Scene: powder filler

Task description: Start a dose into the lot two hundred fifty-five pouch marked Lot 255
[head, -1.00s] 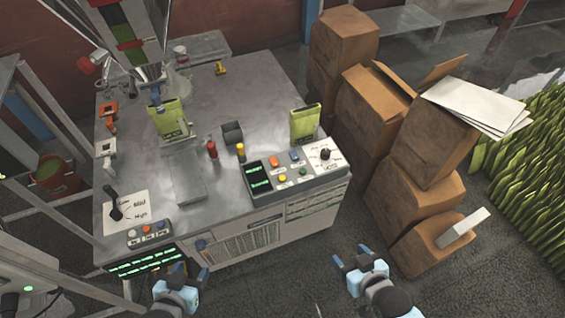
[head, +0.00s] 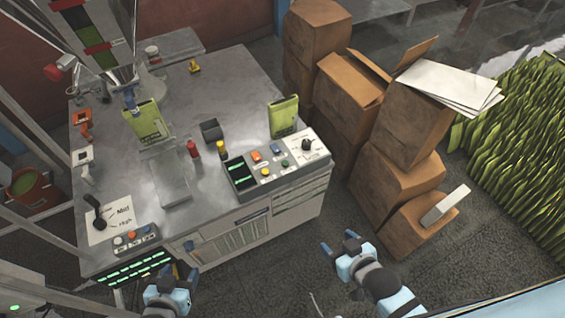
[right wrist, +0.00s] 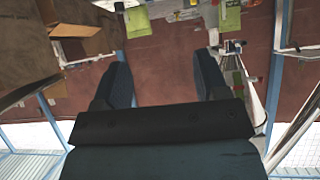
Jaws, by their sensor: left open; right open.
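A green pouch (head: 147,122) stands under the filler nozzle (head: 130,98) at the left of the metal table. A second green pouch (head: 284,117) stands at the table's right, behind the control panel (head: 277,163). The lot print on both is too small to read. The panel carries coloured buttons, green displays and a dial. A smaller button box (head: 131,238) sits at the table's front left. My left gripper (head: 178,272) is open and empty in front of the table. My right gripper (head: 338,247) is open and empty, right of the table's front; its fingers show in the right wrist view (right wrist: 160,85).
A lever on a marked plate (head: 99,222) is at the table's left front. Red (head: 193,149) and yellow (head: 221,150) capped items stand mid-table. Stacked brown boxes (head: 410,125) block the right side. The floor between table and boxes is clear.

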